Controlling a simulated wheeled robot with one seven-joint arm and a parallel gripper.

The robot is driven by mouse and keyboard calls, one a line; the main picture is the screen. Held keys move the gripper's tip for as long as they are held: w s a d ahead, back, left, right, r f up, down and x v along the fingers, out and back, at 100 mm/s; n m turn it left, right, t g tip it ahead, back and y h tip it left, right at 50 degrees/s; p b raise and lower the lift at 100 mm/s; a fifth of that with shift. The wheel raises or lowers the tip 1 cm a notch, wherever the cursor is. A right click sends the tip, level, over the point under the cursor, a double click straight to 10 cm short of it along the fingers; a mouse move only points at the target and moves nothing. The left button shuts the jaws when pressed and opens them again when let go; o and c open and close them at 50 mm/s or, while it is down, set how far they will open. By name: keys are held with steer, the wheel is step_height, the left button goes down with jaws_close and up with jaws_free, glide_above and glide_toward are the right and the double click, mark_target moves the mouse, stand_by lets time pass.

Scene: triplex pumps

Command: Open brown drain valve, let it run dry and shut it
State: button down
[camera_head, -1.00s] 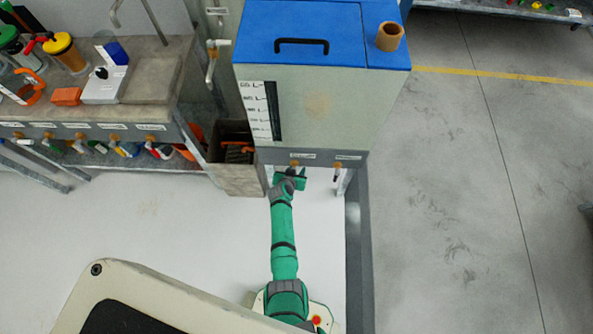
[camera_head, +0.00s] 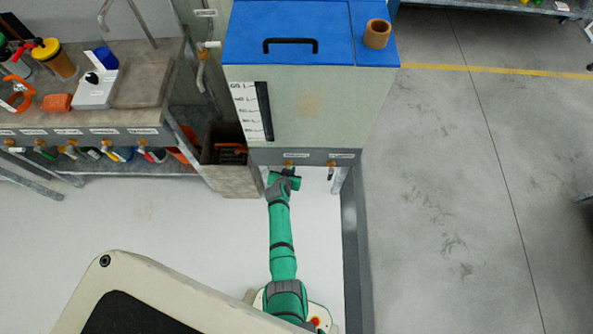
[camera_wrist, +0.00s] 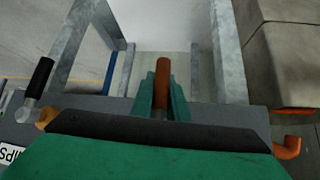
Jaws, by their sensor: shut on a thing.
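The brown drain valve's handle (camera_wrist: 162,72) stands between the two green fingers of my gripper (camera_wrist: 161,95) in the wrist view. My gripper is shut on it. The handle points away from the grey front rail. In the head view my gripper (camera_head: 284,180) is below the front edge of the blue-lidded tank (camera_head: 310,110), under a brass-coloured fitting (camera_head: 290,163). There the handle is mostly hidden by my gripper. The valve's outlet and any flow are not visible. A level scale (camera_head: 252,112) is on the tank's front; I cannot read a liquid level.
A second valve with a black handle (camera_wrist: 38,78) sits on the same rail. An orange hook-shaped part (camera_wrist: 288,148) is at the right in the wrist view. Grey metal legs (camera_wrist: 228,50) flank my gripper. Open floor (camera_head: 460,200) lies right.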

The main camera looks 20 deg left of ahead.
steer(key=c, duration=1.7)
jaws_free()
steer(key=shift+s, duration=0.1)
steer(key=v, duration=1)
steer(key=shift+s+r, duration=0.2)
steer(key=shift+r, duration=0.1)
